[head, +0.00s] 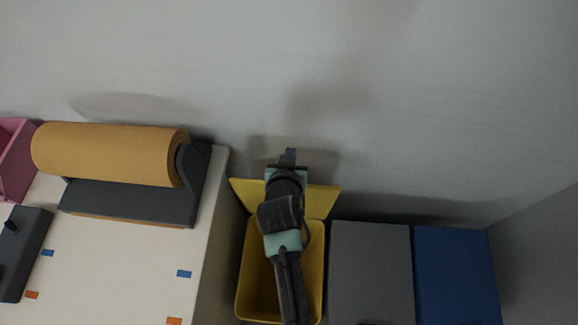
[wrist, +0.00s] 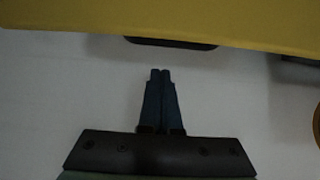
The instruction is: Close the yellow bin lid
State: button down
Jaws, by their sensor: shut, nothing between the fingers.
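The yellow bin (head: 241,285) stands on the floor between the table and a grey bin, with its top open. Its yellow lid (head: 322,201) is raised at the back of the bin, toward the wall. My arm reaches over the bin, and my gripper (head: 290,155) is beyond the lid's upper edge, close to the wall. In the wrist view my gripper (wrist: 160,72) is shut and empty. A yellow panel, apparently the lid (wrist: 200,22), crosses the top of that view, apart from the fingertips. My arm hides the middle of the lid and part of the bin opening.
A grey bin (head: 370,275) and a blue bin (head: 455,275) stand to the right, both with closed tops. At left is a pale table (head: 115,265) with a brown paper roll (head: 110,154) on a dark holder. The wall (head: 430,90) is close behind.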

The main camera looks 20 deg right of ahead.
jog(key=shift+s+a+f+p, duration=0.25)
jog(key=shift+s+f+p, duration=0.05)
jog(key=shift+s+f, duration=0.25)
jog(key=shift+s+a+f+p, duration=0.2)
jog(key=shift+s+f+p, duration=0.1)
jog(key=shift+s+f, duration=0.2)
jog(key=shift+f+b, duration=0.15)
jog(key=shift+b, duration=0.2)
